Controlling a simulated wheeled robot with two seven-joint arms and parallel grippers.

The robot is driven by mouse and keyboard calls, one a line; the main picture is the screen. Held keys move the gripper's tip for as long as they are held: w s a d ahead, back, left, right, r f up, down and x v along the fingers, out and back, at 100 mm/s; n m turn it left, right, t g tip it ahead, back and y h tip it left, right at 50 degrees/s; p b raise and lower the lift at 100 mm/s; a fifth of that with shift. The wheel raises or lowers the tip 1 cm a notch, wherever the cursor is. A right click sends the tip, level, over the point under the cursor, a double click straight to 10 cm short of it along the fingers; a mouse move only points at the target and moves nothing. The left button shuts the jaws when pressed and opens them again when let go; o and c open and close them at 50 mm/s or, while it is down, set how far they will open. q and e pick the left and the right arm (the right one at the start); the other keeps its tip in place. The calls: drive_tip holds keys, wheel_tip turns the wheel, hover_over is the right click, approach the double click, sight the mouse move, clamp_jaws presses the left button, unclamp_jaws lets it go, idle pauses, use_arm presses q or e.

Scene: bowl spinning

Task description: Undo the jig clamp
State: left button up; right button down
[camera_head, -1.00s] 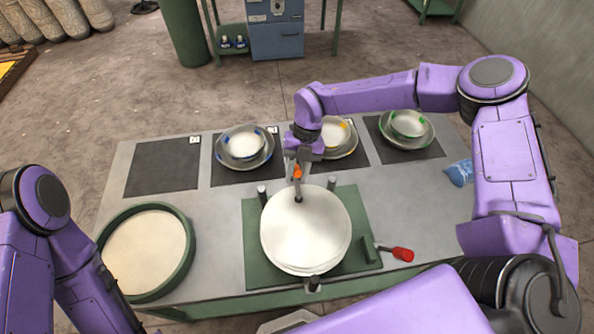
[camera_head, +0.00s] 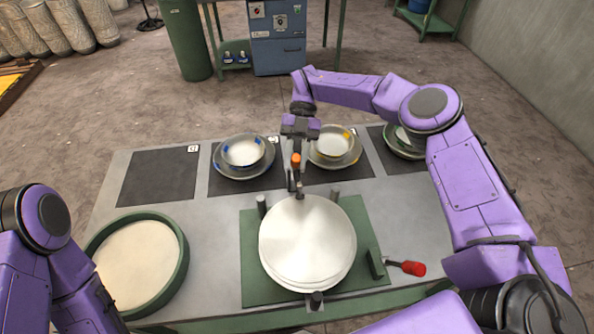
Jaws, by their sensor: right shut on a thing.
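The jig is a green plate (camera_head: 253,287) on the table. A stack of round pale metal discs (camera_head: 307,242) lies on it. A clamp with an orange grip (camera_head: 296,160) stands at the discs' far edge, and its dark foot (camera_head: 299,196) shows at that edge. I cannot tell whether the foot presses on the discs. My right gripper (camera_head: 296,166) reaches down from the far side and is shut on the orange grip, whose lower part is partly hidden by the fingers. My left arm is at the left edge; its gripper is out of view.
Dark posts stand around the discs. A red handle (camera_head: 413,268) joins a green block (camera_head: 376,263) at the jig's right. A green-rimmed round tray (camera_head: 181,267) is at left. Blue-marked (camera_head: 243,153) and yellow-marked bowls (camera_head: 334,144) sit on dark mats behind. A leftmost mat (camera_head: 158,177) is empty.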

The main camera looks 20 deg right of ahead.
use_arm(q)
drive_tip(key=shift+f+b, duration=0.65)
drive_tip(key=shift+f, duration=0.25)
